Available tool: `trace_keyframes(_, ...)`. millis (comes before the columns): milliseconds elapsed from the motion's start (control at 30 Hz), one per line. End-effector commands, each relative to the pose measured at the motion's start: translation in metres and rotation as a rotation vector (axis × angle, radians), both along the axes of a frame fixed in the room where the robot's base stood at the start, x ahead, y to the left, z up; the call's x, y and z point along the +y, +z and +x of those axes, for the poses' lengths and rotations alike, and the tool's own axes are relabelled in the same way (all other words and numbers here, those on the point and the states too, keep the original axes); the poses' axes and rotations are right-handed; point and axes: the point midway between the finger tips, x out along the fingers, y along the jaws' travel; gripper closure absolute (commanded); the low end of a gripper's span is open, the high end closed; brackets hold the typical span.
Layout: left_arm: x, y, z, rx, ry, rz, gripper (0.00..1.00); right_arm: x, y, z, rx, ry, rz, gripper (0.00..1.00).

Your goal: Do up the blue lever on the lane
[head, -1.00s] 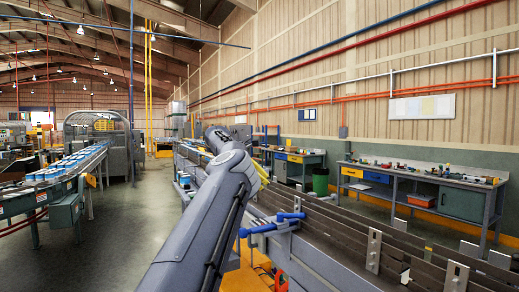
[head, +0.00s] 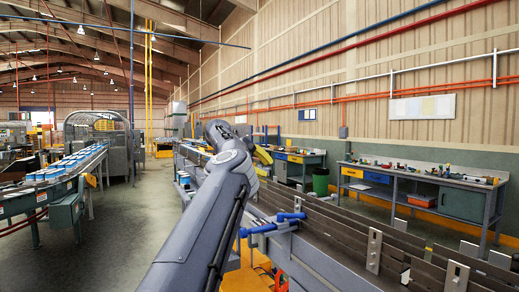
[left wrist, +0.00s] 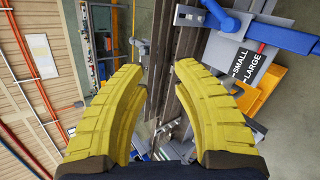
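The blue lever (head: 262,229) is on the near side of the lane (head: 335,232), with another blue handle part (head: 291,216) just beyond it. In the left wrist view, blue lever parts (left wrist: 282,38) show at the upper right, beside a plate marked SMALL and LARGE. My left gripper (left wrist: 160,67) has its yellow fingers apart with nothing between them; the lever is outside them, to the right. In the head view the left gripper (head: 262,157) is mostly hidden behind my arm, above and beyond the lever. My right gripper is not in view.
Metal brackets (head: 374,249) stand along the lane's rails. A workbench (head: 420,182) with small items is behind the lane at right. A green bin (head: 320,181) stands near it. Another conveyor (head: 65,170) with blue-and-white packs is at the far left, across open floor.

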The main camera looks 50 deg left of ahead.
Motion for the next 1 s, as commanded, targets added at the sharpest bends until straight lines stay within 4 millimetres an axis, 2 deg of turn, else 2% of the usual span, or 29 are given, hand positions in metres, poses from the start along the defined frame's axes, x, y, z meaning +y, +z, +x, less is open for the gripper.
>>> trace_keyframes(500, 0.022, 0.026, 0.012, -0.160, -0.171, 0.426, 0.73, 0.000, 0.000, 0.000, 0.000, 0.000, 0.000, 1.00)
trace_keyframes(1000, 0.044, 0.052, 0.023, -0.239, -0.337, 0.884, 0.73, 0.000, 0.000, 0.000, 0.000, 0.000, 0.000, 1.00)
